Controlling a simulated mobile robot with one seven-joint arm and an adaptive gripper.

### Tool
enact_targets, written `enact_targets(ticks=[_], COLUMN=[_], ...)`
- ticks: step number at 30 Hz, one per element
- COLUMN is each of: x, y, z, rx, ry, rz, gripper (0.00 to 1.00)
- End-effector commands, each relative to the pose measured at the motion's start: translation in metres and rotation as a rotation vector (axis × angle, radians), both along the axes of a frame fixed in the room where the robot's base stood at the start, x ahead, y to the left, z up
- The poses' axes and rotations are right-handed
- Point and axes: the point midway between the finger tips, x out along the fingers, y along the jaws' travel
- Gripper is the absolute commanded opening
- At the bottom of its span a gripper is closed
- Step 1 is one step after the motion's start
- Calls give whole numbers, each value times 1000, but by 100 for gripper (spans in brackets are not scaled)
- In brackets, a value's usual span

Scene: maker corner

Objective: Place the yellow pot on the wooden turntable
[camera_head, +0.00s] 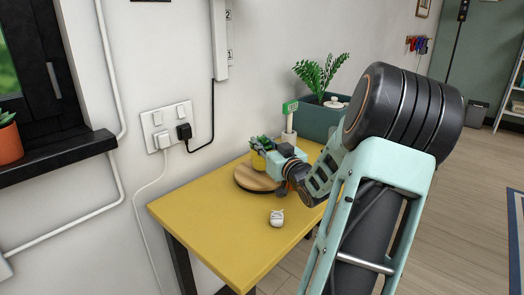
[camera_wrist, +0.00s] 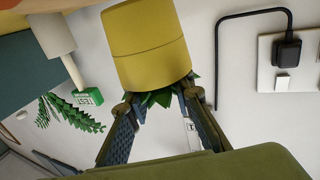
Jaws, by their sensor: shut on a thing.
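The yellow pot (camera_head: 258,161) holds a green succulent and stands upright in the head view. It is at the back part of the round wooden turntable (camera_head: 254,181), on it or just above it; I cannot tell which. My gripper (camera_head: 272,157) reaches in from the right and is shut on the pot. In the wrist view the pot (camera_wrist: 150,48) appears upside down, with my gripper's two fingers (camera_wrist: 157,98) at its rim on either side of the leaves.
The turntable lies on a yellow table (camera_head: 205,208). A small white object (camera_head: 277,217) lies in front of it. A green sign (camera_head: 290,107) on a white stand and a teal planter (camera_head: 318,121) with a fern are behind my gripper. The table's left side is clear.

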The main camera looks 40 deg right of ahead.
Motion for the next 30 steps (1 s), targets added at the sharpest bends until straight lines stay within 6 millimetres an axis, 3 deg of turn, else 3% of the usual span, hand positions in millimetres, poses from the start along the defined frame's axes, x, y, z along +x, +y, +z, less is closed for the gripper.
enact_targets(ticks=[3, 13, 14, 18, 30], x=[0, 0, 0, 0, -5], y=[0, 1, 1, 0, 1], z=[-17, -19, -20, -19, -16], rx=[2, -2, 0, 0, 0], ry=[-2, -2, 0, 0, 1], rz=[0, 0, 0, 0, -2], gripper=[0, 0, 22, 38, 39])
